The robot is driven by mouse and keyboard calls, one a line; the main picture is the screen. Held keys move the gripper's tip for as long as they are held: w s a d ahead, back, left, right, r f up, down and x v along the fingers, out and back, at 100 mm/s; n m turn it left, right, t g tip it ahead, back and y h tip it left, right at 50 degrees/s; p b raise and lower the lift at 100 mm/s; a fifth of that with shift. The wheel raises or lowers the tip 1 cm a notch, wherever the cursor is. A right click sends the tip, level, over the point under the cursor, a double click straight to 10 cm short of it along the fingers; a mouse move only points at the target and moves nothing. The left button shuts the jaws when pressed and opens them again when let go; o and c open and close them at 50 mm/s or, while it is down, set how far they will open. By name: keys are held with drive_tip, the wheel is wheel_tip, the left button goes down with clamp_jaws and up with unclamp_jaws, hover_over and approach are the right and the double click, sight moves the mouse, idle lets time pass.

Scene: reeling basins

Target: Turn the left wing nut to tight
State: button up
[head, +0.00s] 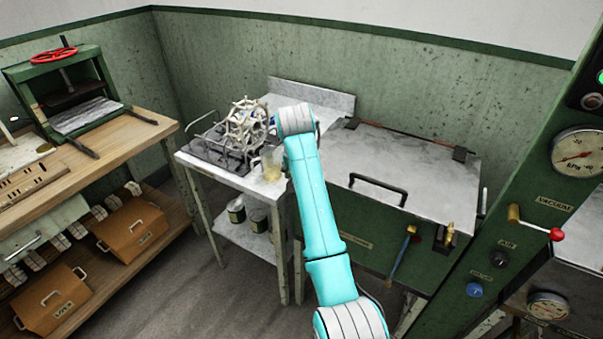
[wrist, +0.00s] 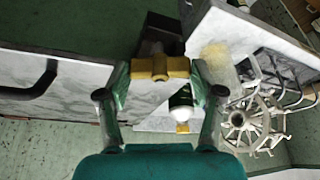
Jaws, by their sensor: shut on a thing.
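In the wrist view, the brass wing nut (wrist: 160,66) sits crosswise between the two fingertips of my gripper (wrist: 160,75), one fingertip at each end. My gripper is shut on it. A dark block (wrist: 160,36) lies right beside the nut, at the edge of the grey lid (wrist: 85,88). In the head view, my turquoise arm hides my gripper and this wing nut. The lid (head: 420,160) of the green basin looks closed there. A second brass fitting (head: 449,233) stands at the lid's front right.
The lid has a black handle (head: 378,190). Left of the arm, a small marble-topped table (head: 218,168) carries a metal reel (head: 247,127) and a yellowish beaker (head: 272,165). A blue-handled lever (head: 405,248) is on the basin front. A gauge panel (head: 545,215) stands at the right.

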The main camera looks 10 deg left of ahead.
drive_tip(key=shift+a+m+h, duration=0.1)
drive_tip(key=shift+m+h, duration=0.8)
drive_tip(key=shift+m, duration=1.3)
drive_tip(key=o, duration=1.1)
drive_tip(key=shift+o, duration=0.2)
drive_tip(key=v, duration=0.7)
drive_tip(key=shift+r, duration=0.25)
drive_tip(key=shift+a, duration=0.1)
